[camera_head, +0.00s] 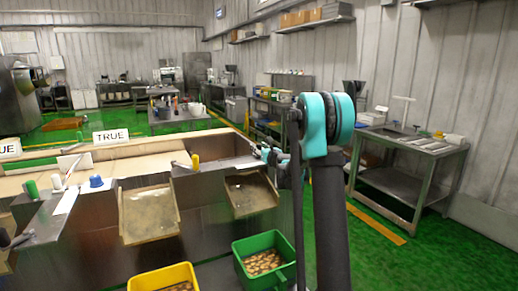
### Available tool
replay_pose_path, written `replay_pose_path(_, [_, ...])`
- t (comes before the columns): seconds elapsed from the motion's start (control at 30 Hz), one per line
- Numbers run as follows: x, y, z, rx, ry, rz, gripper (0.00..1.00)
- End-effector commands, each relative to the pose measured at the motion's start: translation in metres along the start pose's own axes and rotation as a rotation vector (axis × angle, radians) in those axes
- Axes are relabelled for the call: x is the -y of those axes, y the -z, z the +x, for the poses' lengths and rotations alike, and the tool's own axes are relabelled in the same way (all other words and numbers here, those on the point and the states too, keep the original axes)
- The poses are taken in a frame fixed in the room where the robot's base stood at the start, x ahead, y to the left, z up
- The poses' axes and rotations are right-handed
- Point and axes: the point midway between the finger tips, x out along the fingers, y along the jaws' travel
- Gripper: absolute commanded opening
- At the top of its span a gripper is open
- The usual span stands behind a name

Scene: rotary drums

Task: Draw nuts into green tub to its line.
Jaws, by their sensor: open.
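A green tub (238,262) stands at the front, below the right metal chute (251,193). Brown nuts lie inside it, and a fill line is too small to make out. A yellow tub (139,285) with some nuts stands to its left and is cut off by the bottom edge. My gripper (262,152) is above and behind the right chute, at the right end of the bench top. It is small, partly hidden by my arm, and open, with nothing visible in it. A yellow handle (195,161) stands on the bench to its left.
A left chute (149,214) sits below the bench edge. A blue knob (96,181), a green handle (32,189) and a "TRUE" sign (111,136) are farther left. A steel table (412,143) stands at right, with green floor between it and my arm.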

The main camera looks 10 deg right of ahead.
Motion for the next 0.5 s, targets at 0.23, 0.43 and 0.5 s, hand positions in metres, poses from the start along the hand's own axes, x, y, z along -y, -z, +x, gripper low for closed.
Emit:
replay_pose_path(0.23, [0.0001, 0.0001, -0.0003, 0.000, 0.000, 0.000, 0.26])
replay_pose_path(0.43, [0.0001, 0.0001, -0.0004, 0.000, 0.000, 0.000, 0.01])
replay_pose_path(0.5, [0.0001, 0.0001, -0.0004, 0.000, 0.000, 0.000, 0.00])
